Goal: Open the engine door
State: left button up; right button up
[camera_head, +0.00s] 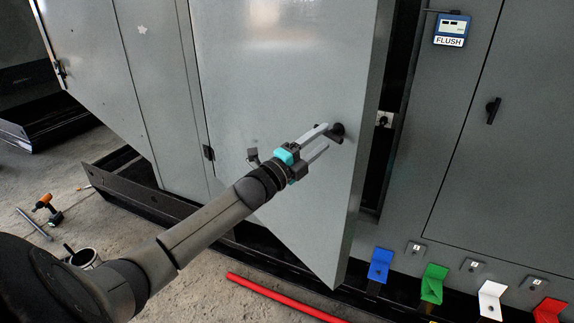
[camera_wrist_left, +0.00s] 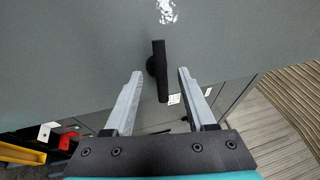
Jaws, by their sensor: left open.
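The engine door (camera_head: 285,100) is a large grey panel, standing ajar, with a dark gap along its right edge in the head view. Its black handle (camera_head: 337,132) sits near that edge. In the left wrist view the handle (camera_wrist_left: 160,72) points down, its lower part between the fingers. My left gripper (camera_head: 325,136) is open at the handle, with space on both sides of it in the left wrist view (camera_wrist_left: 158,78). I cannot tell whether a finger touches it. My right gripper is not in view.
A grey cabinet panel (camera_head: 455,150) with a FLUSH box (camera_head: 451,30) stands at right. Coloured brackets, such as the blue one (camera_head: 380,264), line its base. A red bar (camera_head: 280,298) and an orange drill (camera_head: 46,208) lie on the floor.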

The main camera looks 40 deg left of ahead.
pick_arm(q)
jog(key=b+v, duration=0.1)
jog(key=v, duration=1.1)
jog(key=shift+s+b, duration=0.2)
jog(key=shift+b, duration=0.15)
jog(key=shift+a, duration=0.1)
jog(key=shift+c, duration=0.3)
